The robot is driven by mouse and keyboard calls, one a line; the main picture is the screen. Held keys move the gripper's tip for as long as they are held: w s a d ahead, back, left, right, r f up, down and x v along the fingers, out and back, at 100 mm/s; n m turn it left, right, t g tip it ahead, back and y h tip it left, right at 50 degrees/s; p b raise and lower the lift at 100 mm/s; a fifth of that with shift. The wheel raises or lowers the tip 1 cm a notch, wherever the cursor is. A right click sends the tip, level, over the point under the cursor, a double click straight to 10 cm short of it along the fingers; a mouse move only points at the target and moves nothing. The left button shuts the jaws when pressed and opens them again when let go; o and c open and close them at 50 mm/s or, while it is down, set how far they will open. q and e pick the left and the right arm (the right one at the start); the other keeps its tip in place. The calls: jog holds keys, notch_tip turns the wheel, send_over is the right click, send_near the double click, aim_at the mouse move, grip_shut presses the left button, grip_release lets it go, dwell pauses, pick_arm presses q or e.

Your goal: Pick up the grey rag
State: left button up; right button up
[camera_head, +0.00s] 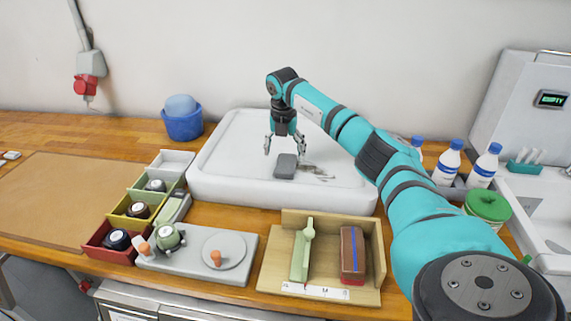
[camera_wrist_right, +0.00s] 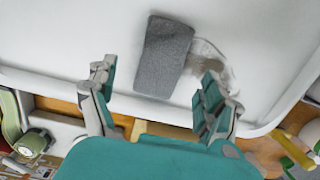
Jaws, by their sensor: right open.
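The grey rag (camera_head: 286,165) is a small dark grey folded block on the white tray (camera_head: 222,178). It also shows in the right wrist view (camera_wrist_right: 165,58), lying flat beside a pale brownish smear on the tray. My right gripper (camera_head: 286,150) is above the tray at the rag, pointing down, with its fingers spread apart. In the right wrist view the open gripper (camera_wrist_right: 158,95) has the rag ahead of and between its fingertips, with nothing held. The left gripper is not in view.
A wooden holder (camera_head: 270,275) with a green tool and a brown block stands in front of the tray. Coloured bins (camera_head: 105,240) and a grey fixture plate (camera_head: 190,265) are front left. A blue bucket (camera_head: 183,125) is back left; white bottles (camera_head: 448,165) stand right, behind my arm.

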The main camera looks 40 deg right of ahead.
aim_at(285, 163)
jog(key=f, duration=0.1)
jog(key=f+p, duration=0.1)
jog(key=f, duration=0.1)
jog(key=shift+d+f, duration=0.3)
jog(key=shift+f, duration=0.05)
jog(key=shift+w+f, duration=0.1)
jog(key=shift+f, duration=0.25)
jog(key=shift+c, duration=0.3)
jog(key=c, duration=1.2)
jog(key=shift+r, duration=0.15)
